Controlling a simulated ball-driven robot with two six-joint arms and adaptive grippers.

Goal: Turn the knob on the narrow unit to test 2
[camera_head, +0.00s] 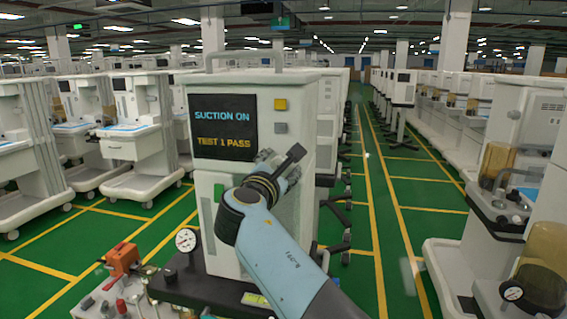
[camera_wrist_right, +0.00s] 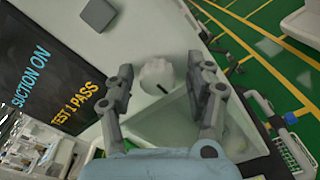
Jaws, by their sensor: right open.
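The narrow unit (camera_head: 228,76) is a tall pale cabinet in the middle of the head view. Its dark screen (camera_head: 222,127) reads "SUCTION ON" and "TEST 1 PASS". The knob (camera_wrist_right: 156,74) is pale and rounded with a short black mark, on the unit's front in the right wrist view. In the head view my right gripper mostly hides it. My right gripper (camera_head: 280,164) is open in front of the panel. In the right wrist view its fingers (camera_wrist_right: 161,70) stand on either side of the knob, with visible gaps. My left gripper is not in view.
A round gauge (camera_head: 186,240) and an orange device (camera_head: 122,258) stand low at the left. Other carts line both sides. A green aisle (camera_head: 368,190) is clear at the right.

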